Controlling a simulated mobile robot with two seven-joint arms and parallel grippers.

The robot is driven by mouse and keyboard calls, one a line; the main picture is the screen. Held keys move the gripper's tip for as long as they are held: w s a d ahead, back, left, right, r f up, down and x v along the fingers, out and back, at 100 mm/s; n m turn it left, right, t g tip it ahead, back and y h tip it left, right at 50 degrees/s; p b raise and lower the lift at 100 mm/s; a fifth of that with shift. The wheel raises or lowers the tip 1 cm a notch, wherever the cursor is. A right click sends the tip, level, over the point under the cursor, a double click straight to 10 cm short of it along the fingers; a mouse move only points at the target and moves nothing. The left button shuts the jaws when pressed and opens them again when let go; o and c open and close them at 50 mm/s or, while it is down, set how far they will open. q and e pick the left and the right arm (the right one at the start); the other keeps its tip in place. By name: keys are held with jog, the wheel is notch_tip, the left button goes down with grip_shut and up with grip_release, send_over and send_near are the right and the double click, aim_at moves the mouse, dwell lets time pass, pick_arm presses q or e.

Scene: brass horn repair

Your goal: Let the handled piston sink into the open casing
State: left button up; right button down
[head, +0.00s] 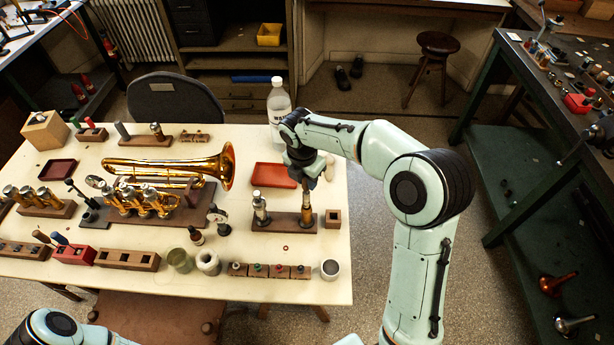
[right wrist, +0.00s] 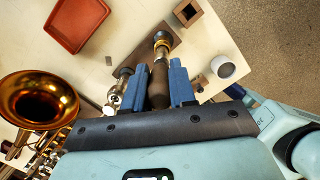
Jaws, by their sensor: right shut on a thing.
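My right gripper (head: 304,182) is shut on the brown handle of the handled piston (head: 306,198), over the right end of a small wooden stand (head: 284,224). In the right wrist view the brown handle (right wrist: 157,92) sits between the two blue fingers. Beyond it, in line, a gold and silver metal part (right wrist: 161,45) stands on the stand's far end. I cannot tell where piston ends and casing begins, or how deep the piston sits. A silver upright piece (head: 260,208) stands on the stand's left end. My left gripper is out of view.
A red tray (head: 272,175) lies behind the stand, and a clear bottle (head: 279,103) stands farther back. A small wooden block with a square hole (head: 333,218) is close on the right. A white mug (head: 330,269) is in front. The brass horn (head: 185,165) lies to the left.

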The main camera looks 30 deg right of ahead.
jog(key=shift+f, duration=0.8)
grip_release()
